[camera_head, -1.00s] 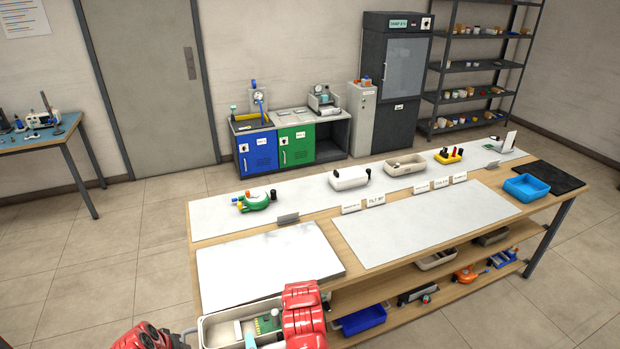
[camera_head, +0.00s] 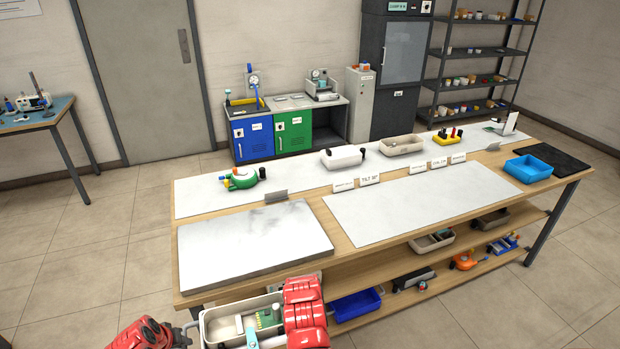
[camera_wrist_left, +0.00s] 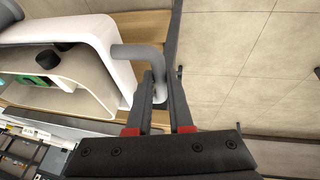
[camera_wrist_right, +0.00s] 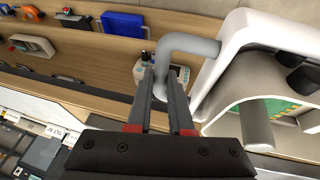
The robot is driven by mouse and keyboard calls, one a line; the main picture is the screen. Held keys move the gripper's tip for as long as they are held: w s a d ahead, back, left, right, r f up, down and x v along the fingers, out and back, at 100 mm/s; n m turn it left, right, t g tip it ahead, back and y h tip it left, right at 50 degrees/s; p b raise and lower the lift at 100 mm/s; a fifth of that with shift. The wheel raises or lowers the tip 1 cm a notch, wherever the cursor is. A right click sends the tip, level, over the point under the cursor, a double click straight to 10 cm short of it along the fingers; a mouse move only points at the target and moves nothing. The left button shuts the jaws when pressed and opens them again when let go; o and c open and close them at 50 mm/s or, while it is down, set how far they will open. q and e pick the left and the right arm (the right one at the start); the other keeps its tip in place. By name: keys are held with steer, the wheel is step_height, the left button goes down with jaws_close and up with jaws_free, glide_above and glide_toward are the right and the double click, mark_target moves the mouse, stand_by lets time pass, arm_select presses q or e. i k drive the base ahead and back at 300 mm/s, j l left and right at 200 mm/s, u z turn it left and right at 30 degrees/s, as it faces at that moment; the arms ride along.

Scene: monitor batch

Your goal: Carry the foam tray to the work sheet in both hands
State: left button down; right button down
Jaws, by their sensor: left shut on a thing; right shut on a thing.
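The foam tray (camera_head: 210,333) is a pale open box at the bottom of the head view, in front of the bench. It holds a green board (camera_head: 266,317) and a light-blue item (camera_head: 251,337). My left gripper (camera_head: 190,328) is at its left end; the left wrist view shows its fingers (camera_wrist_left: 160,92) shut on a grey bar handle. In the right wrist view my right gripper (camera_wrist_right: 160,85) is shut on the grey handle at the other end. A flat pale sheet (camera_head: 420,205), seemingly the work sheet, lies bare on the bench. My red right arm hides the tray's right end.
A thick white slab (camera_head: 250,245) covers the bench's near left. Label cards (camera_head: 369,179) stand behind the sheet.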

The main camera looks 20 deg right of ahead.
mark_target(425, 192)
steer(key=l+u, duration=0.1)
steer(key=l, duration=3.8)
steer(key=k, duration=0.05)
